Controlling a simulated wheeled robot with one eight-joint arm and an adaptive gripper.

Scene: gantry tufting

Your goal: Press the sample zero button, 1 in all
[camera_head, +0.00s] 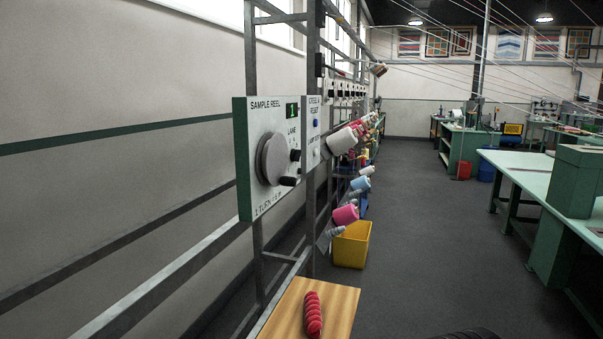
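The green-edged sample reel panel (263,115) is fixed to the metal rack at left centre and is seen at a steep angle. It carries a round grey reel (272,158) with a dark handle (288,181), a small green-lit display (292,110) and a dark knob (295,155) under the word LANE. I cannot make out a button labelled sample zero. A narrow panel marked creel and reset (313,115) adjoins it on the right, with a small blue button (315,124).
Yarn cones (345,215) stick out from the rack beyond the panel. A wooden board (335,298) with a red yarn hank (313,315) is below, and a yellow bin (352,244) stands behind it. Open grey floor lies between the rack and the green tables (525,172) at right.

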